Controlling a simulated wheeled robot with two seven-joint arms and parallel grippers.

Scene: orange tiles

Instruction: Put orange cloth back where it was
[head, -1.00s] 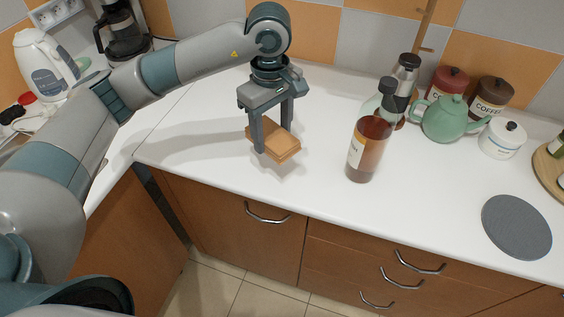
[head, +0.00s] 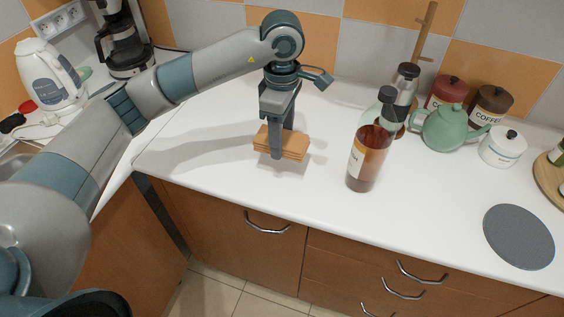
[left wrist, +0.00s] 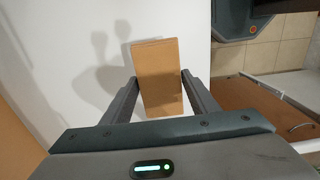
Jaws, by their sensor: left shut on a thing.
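The orange cloth (head: 295,147) is a folded, layered tan-orange block. In the head view it is just above the white counter, left of the amber bottle. My left gripper (head: 277,155) points down and is shut on it, with a finger across the cloth's near side. In the left wrist view the cloth (left wrist: 158,80) lies between the two fingers (left wrist: 160,97) and extends beyond them. A shadow lies on the counter beneath it. My right gripper is not in view.
A green teapot (head: 443,128), canisters and a round grey mat (head: 518,237) are farther right. The white counter (head: 205,135) left of the gripper is clear. A kettle (head: 48,77) stands far left.

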